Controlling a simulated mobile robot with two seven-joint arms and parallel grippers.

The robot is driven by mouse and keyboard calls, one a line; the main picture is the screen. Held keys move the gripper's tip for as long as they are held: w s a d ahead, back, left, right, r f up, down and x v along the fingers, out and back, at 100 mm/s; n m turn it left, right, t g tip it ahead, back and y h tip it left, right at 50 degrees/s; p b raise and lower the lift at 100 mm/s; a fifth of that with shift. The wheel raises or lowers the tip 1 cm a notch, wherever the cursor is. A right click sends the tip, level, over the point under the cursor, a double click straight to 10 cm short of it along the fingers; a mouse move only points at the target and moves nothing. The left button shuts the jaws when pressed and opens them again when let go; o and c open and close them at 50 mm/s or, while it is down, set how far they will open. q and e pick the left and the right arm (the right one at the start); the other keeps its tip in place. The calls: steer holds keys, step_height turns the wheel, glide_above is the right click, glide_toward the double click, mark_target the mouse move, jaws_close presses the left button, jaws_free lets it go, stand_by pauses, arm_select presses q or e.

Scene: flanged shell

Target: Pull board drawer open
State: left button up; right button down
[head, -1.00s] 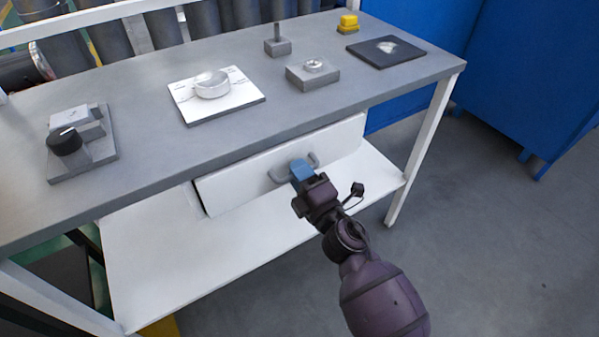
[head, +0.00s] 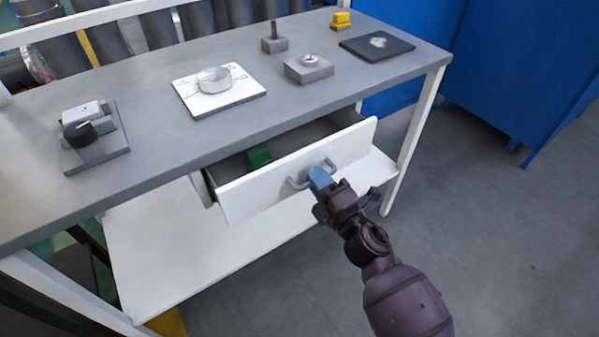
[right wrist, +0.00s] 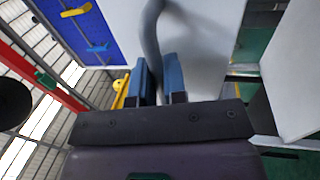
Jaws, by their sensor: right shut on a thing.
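The white drawer (head: 240,197) under the grey workbench stands partly open, and a green block (head: 258,157) shows inside it. Its grey bow handle (head: 298,184) is on the drawer front. My right gripper (head: 319,177) is shut on the handle with its blue fingertips. In the right wrist view the handle (right wrist: 152,40) runs between the two blue fingers (right wrist: 159,80), with the white drawer front (right wrist: 200,40) behind. My left gripper is not in view.
On the bench top (head: 140,105) stand a white board with a round metal part (head: 213,80), a black-knob fixture (head: 80,135), grey blocks (head: 309,68), a dark plate (head: 377,46) and a yellow piece (head: 341,19). A white lower shelf (head: 150,270) lies below. The floor at right is clear.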

steer(key=r+p+v, duration=0.2)
steer(key=r+v, duration=0.2)
steer(key=v, duration=1.5)
steer(key=shift+s+d+p, duration=0.3)
steer(key=shift+s+d, duration=0.1)
steer(key=shift+s, duration=0.15)
steer(key=shift+f, duration=0.15)
steer(key=c, duration=1.2)
jaws_free()
steer(key=v, duration=1)
steer(key=shift+s+d, duration=0.3)
